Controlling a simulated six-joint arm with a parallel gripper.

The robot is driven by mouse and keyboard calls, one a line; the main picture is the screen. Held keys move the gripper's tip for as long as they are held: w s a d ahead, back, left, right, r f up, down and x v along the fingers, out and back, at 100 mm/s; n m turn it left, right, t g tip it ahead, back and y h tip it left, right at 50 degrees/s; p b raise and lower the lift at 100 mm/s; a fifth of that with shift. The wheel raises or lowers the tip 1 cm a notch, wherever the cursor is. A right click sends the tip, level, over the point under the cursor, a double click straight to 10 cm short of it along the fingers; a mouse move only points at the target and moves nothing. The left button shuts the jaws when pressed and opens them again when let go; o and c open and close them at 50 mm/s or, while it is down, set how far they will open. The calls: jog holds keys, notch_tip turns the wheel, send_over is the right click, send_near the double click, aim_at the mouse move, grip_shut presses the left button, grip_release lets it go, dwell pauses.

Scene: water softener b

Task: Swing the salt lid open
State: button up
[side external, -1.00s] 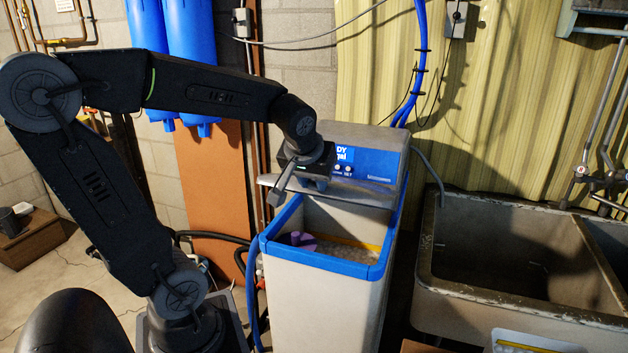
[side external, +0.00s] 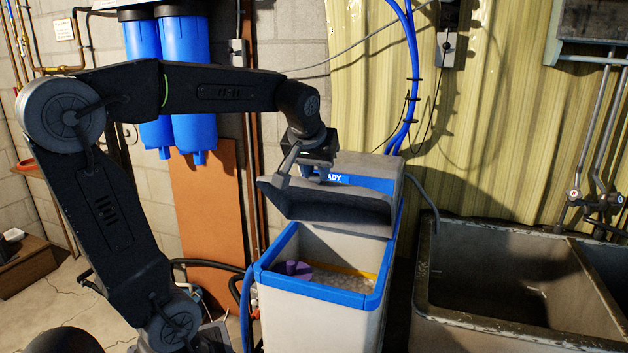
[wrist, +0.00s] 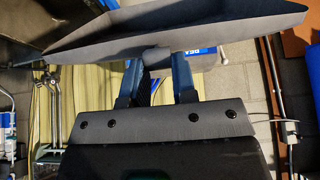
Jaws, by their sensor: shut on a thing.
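The salt lid (side external: 335,213) of the water softener is a grey, shallow, hollow panel. It is tilted up above the open tank, with its dark inner side partly showing in the side view. My gripper (side external: 312,176) is at the lid's upper edge. In the wrist view my gripper (wrist: 156,66) has its two fingers closed around a small grey knob or edge piece of the lid (wrist: 215,30). The softener tank (side external: 318,296) has a blue rim. Pale salt (side external: 345,278) and a purple piece (side external: 293,268) show inside. The exact grip point is partly hidden in the side view.
A grey control head (side external: 385,170) with a blue panel stands behind the lid. A worn double sink (side external: 425,270) is to the right. Blue hoses (side external: 411,90) run up the wall. Blue filter housings (side external: 183,75) hang behind my arm.

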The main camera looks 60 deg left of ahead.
jog(key=shift+w+a+r, duration=0.1)
jog(key=shift+r, duration=0.3)
jog(key=shift+w+a+r, duration=0.2)
jog(key=shift+r, duration=0.1)
jog(key=w+a+r, duration=0.4)
jog(key=r, duration=0.1)
dwell(0.5)
jog(key=shift+w+a+r, duration=0.15)
jog(key=w+a+r, duration=0.3)
jog(key=w+a, duration=0.2)
jog(key=shift+w+a+r, duration=0.25)
dwell(0.6)
